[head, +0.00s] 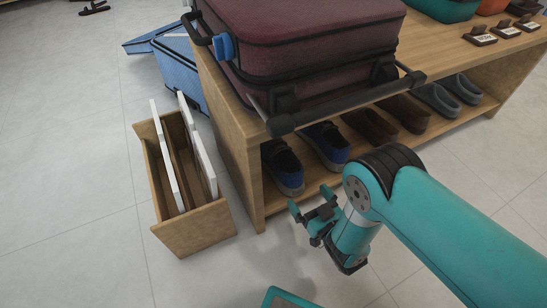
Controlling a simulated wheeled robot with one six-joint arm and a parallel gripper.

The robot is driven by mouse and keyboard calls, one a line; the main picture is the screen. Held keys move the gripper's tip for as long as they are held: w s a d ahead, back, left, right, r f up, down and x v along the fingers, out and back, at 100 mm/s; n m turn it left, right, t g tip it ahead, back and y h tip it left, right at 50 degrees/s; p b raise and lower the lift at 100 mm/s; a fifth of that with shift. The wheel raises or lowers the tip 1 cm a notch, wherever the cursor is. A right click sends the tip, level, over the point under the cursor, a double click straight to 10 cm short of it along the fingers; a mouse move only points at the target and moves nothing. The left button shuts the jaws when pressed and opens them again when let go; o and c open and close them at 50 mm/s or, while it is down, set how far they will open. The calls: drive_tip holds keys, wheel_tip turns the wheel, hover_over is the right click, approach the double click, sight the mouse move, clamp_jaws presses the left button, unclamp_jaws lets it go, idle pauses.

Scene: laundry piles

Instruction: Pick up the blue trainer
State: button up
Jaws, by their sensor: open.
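Two blue and black trainers stand side by side on the low shelf at the left end of the wooden bench. The left trainer (283,167) is by the bench's end panel. The right trainer (326,146) is just beside it, toes towards me. My gripper (311,211) is open and empty. It appears in front of the shelf, below the trainers in the picture and apart from them. The upper backs of both trainers are in shadow under the bench top.
A burgundy suitcase (300,40) lies on the bench top (440,45), its handle overhanging the front edge. Brown shoes (370,125) and grey slippers (436,99) share the shelf (275,205). A wooden box (205,232) with white boards stands left. Floor in front is clear.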

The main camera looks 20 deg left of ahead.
sight(299, 185)
drive_tip(key=b+x, duration=0.1)
drive_tip(key=x, duration=0.1)
drive_tip(key=shift+w+a, duration=0.2)
drive_tip(key=shift+a, duration=0.1)
drive_tip(key=b+x, duration=0.4)
drive_tip(key=shift+a+f+b, duration=0.2)
drive_tip(key=shift+a+b, duration=0.1)
drive_tip(key=shift+b, duration=0.05)
drive_tip(key=shift+w+a+r, duration=0.2)
drive_tip(key=shift+w+a, duration=0.05)
drive_tip(key=shift+a, duration=0.05)
drive_tip(key=shift+r, duration=0.15)
drive_tip(key=c, duration=1.1)
